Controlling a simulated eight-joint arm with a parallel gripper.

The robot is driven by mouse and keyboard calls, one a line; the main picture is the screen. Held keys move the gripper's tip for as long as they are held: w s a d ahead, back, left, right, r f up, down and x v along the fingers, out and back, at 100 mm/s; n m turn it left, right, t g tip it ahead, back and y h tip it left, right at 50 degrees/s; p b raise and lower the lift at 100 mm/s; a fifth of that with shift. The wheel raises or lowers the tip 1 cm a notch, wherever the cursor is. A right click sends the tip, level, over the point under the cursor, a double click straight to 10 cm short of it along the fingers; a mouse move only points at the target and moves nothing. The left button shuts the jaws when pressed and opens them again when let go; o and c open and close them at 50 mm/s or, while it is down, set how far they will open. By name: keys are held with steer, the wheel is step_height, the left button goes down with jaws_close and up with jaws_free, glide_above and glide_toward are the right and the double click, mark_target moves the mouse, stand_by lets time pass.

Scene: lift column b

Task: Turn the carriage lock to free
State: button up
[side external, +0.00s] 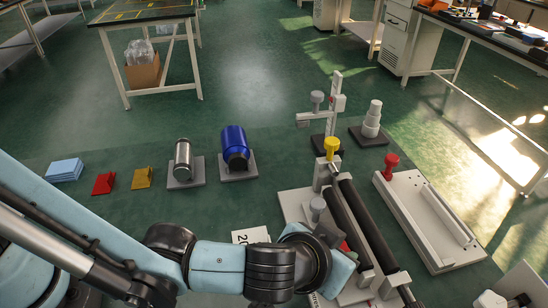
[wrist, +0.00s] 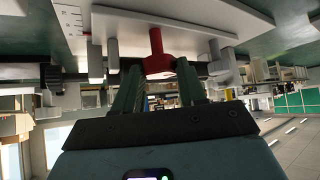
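A red knob with a short stem and a wider round end (wrist: 157,62) shows in the wrist view; it looks like the carriage lock. My gripper (wrist: 159,72) has its two dark green fingers apart, one on each side of the red knob's lower end. A gap shows between the fingers and the knob, and I cannot tell whether either touches it. In the side external view a small red patch (side external: 346,246) shows beside my wrist, on the apparatus with two dark rollers (side external: 362,222). My fingers are hidden there by my arm.
A yellow knob (side external: 331,146) tops a post behind the rollers. A second red knob (side external: 391,160) stands on the white tray-like frame (side external: 430,215) at right. A grey-white stand (side external: 331,105) and a stepped white cylinder (side external: 372,118) are behind. A blue cylinder (side external: 234,145) sits left.

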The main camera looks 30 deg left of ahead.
steer(key=o, duration=0.4)
steer(key=m+h, duration=0.1)
steer(key=m+g+h, duration=0.1)
steer(key=m, duration=0.1)
steer(key=m+h, duration=0.1)
steer(key=m, duration=0.1)
steer(key=shift+w+a+g+h, duration=0.2)
steer(key=shift+a+g+h, duration=0.1)
steer(key=shift+a, duration=0.1)
steer(key=shift+w+a+m+g+h, duration=0.15)
steer(key=shift+m+g+h, duration=0.6)
steer(key=shift+m, duration=0.65)
steer(key=shift+w+a+m+g+h, duration=0.15)
steer(key=shift+m+g+h, duration=0.55)
steer(key=shift+m, duration=0.7)
steer(key=v, duration=1.2)
steer(key=w+a+n+t+y, duration=0.2)
steer(key=a+n+y, duration=0.4)
steer(key=a, duration=1.5)
steer(key=n, duration=0.4)
steer(key=shift+w+t, duration=0.15)
steer(key=shift+t, duration=0.2)
steer(key=shift+f+y, duration=0.1)
steer(key=shift+y, duration=0.15)
